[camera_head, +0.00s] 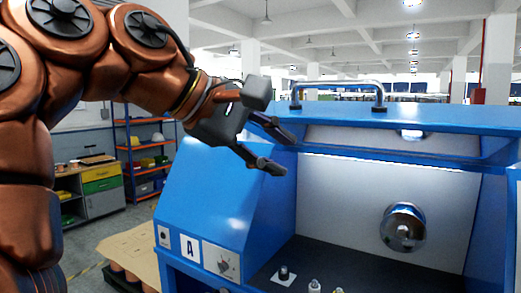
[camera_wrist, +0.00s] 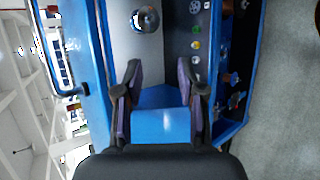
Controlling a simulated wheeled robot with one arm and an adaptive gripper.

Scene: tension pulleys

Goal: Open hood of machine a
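Machine A is a blue machine marked with a letter "A" (camera_head: 190,248) on its left front panel. Its front is open to view, showing a pale inner wall (camera_head: 350,195) and a round metal chuck (camera_head: 403,227). The hood (camera_head: 430,119) is raised along the top, with its chrome bar handle (camera_head: 340,88) standing on it. My gripper (camera_head: 284,152) is at the upper left of the opening, to the left of and below the handle. In the wrist view my gripper (camera_wrist: 158,90) has its fingers apart with nothing held between them; blue machine surface lies beyond. The chuck also shows there (camera_wrist: 145,19).
Small knobs and buttons (camera_head: 314,285) sit at the lower front of the machine. A cabinet (camera_head: 100,190) and a blue-orange shelf (camera_head: 148,155) stand behind at left. A cardboard-coloured pallet load (camera_head: 135,250) is on the floor left of the machine.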

